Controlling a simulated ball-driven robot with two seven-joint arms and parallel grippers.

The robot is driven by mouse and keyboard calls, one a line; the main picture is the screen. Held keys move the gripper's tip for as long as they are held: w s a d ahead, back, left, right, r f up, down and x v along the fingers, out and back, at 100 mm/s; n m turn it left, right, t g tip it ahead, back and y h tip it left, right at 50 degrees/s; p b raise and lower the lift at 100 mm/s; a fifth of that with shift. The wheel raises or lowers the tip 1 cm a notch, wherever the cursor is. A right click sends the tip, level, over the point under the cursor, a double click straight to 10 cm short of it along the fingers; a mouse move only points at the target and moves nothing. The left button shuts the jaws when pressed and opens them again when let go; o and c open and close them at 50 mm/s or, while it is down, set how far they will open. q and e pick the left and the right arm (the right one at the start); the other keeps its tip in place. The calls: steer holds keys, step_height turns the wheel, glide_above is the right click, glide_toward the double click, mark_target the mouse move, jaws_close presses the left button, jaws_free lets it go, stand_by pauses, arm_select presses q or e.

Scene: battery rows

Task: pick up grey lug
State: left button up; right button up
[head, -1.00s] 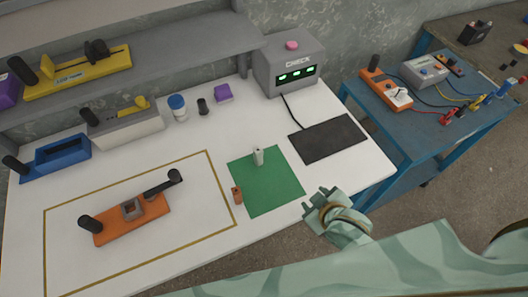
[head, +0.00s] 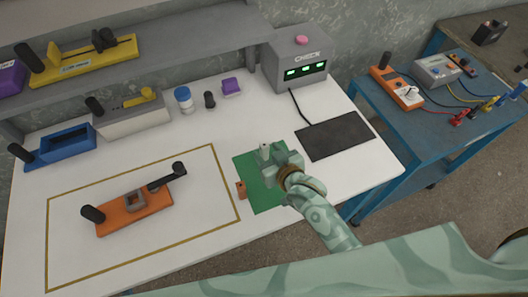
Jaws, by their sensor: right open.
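The grey lug (head: 265,149) stands upright on the green mat (head: 248,175), near the mat's upper middle. My right gripper (head: 272,155) is over the mat, right at the lug, with its arm coming from the lower right. Its jaws are open. The fingers hide the lower part of the lug, so I cannot tell whether they touch it. My left gripper is not in view.
A small copper-brown block (head: 241,189) stands at the mat's left edge. An orange fixture with black handles (head: 140,209) lies inside the yellow outline. A black pad (head: 335,136) and the grey CHECK box (head: 298,65) are beyond the mat.

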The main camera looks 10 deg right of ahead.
mark_target(266, 147)
steer(key=b+x, duration=0.1)
steer(key=x, duration=0.1)
steer(key=b+x, duration=0.1)
steer(key=x, duration=0.2)
steer(key=shift+w+d, duration=0.15)
steer(key=shift+w, duration=0.3)
steer(key=shift+s+r, duration=0.1)
jaws_close()
